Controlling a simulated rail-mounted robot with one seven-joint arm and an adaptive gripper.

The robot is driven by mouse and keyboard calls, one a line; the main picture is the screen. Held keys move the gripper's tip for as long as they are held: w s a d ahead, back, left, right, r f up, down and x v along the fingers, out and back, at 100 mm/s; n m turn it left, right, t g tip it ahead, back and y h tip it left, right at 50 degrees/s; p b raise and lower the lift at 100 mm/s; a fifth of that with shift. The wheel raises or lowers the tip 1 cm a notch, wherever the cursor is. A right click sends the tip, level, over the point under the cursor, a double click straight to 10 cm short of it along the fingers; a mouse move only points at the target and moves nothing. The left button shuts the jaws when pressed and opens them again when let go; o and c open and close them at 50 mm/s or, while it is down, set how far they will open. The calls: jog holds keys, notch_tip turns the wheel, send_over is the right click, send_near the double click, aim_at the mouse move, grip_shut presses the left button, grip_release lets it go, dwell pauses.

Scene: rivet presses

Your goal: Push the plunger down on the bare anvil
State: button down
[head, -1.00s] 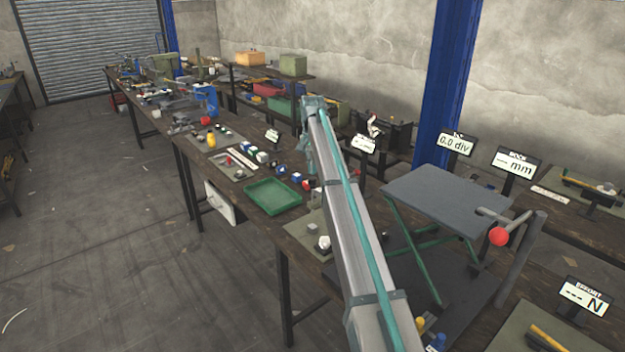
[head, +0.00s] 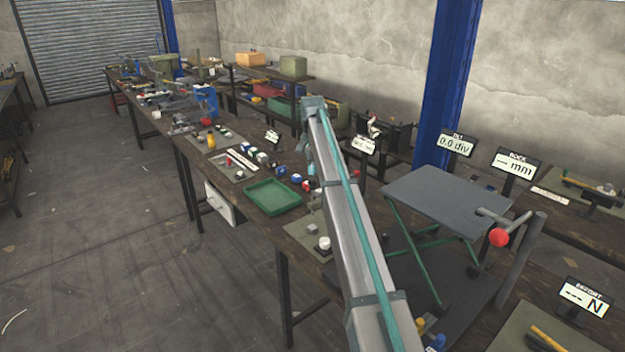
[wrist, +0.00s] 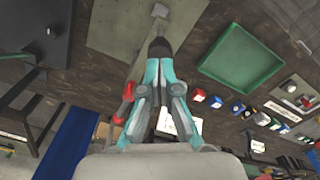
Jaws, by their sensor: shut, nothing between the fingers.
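My gripper (wrist: 160,46) is shut and empty in the wrist view, its teal fingers together and the dark tips pointing up the picture. Beyond the tips, a small grey block (wrist: 159,11) stands on a grey-green mat (wrist: 112,30); the tips appear apart from it. A red handle-like part (wrist: 124,101) is just left of the fingers. I cannot tell whether it belongs to a press. In the head view my arm hides most of the gripper. A grey block (head: 313,230) and a white knob-like piece (head: 324,243) are left of the arm. No plunger or bare anvil can be clearly identified.
A green tray (head: 272,203) lies on the bench left of my arm, with several small coloured blocks beyond it. A grey lift table (head: 445,200) with a red-knobbed lever (head: 499,237) stands at right.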

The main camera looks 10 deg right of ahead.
aim_at(312, 179)
jog(key=shift+f+b, duration=0.4)
jog(key=shift+f, duration=1.8)
jog(key=shift+f+b, duration=0.5)
jog(key=shift+f, duration=1.5)
jog(key=shift+r+p, duration=1.75)
jog(key=shift+r, duration=2.3)
